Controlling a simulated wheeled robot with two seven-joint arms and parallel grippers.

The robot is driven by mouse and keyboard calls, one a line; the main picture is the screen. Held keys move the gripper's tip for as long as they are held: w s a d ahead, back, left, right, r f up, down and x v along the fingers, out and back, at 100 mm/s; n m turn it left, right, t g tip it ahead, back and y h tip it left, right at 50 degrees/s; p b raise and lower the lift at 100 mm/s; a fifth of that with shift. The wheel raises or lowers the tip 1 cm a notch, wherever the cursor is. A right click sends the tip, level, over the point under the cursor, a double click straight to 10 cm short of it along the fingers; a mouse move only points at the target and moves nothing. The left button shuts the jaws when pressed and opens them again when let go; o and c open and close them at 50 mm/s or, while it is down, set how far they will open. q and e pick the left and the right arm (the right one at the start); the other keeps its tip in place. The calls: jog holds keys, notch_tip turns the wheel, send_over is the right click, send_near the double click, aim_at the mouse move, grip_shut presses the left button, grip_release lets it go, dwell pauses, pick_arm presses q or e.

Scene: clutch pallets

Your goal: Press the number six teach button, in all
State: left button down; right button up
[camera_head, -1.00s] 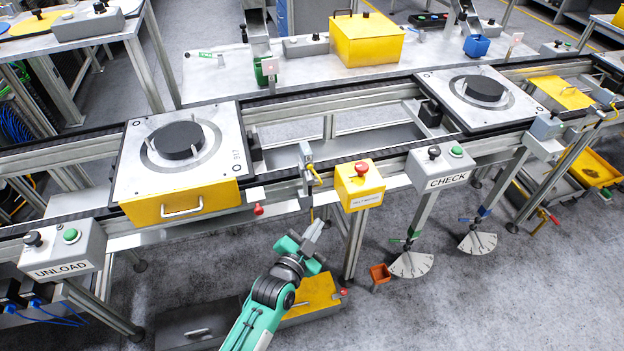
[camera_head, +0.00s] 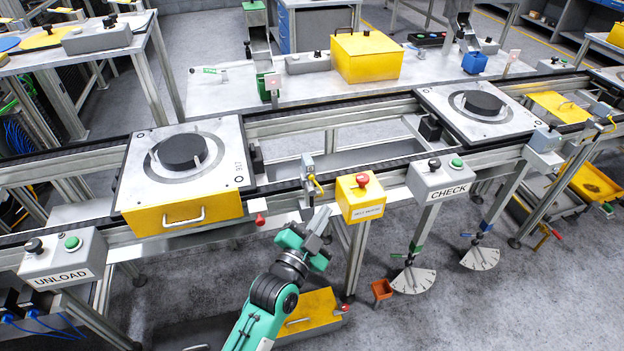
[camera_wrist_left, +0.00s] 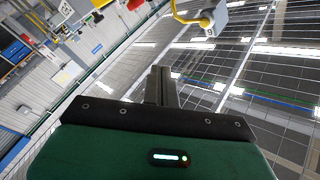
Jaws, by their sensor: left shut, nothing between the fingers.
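My left gripper (camera_head: 319,220) is shut and empty, raised in front of the conveyor, left of the yellow box (camera_head: 358,200) with a red mushroom button. Its shut fingers also show in the left wrist view (camera_wrist_left: 161,86), pointing up and away with nothing held. The grey CHECK box (camera_head: 438,180) with a black and a green button is further right. The grey UNLOAD box (camera_head: 62,264) with similar buttons is at the lower left. My right gripper is not in view.
A pallet (camera_head: 225,135) with a black disc and yellow front sits on the conveyor at left, another pallet (camera_head: 435,95) at right. A yellow-topped case (camera_head: 318,302) lies below my arm.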

aim_at(311, 177)
pick_arm(q)
jog(key=shift+w+a+b, duration=0.35)
jog(key=shift+w+a, duration=0.05)
jog(key=shift+w, duration=0.8)
jog(key=shift+w+a+b, duration=0.3)
jog(key=shift+w+a, duration=0.1)
jog(key=shift+w, duration=0.85)
jog(key=shift+w+a+b, duration=0.35)
jog(key=shift+w+a, duration=0.05)
jog(key=shift+w, duration=0.8)
jog(key=shift+w+a, duration=0.15)
jog(key=shift+w, duration=0.25)
jog(key=shift+w+a, duration=0.1)
jog(key=shift+w, duration=0.35)
jog(key=shift+s, duration=0.15)
jog(key=shift+s+d+p, duration=0.25)
jog(key=shift+s+p, duration=0.3)
jog(key=shift+s, duration=0.15)
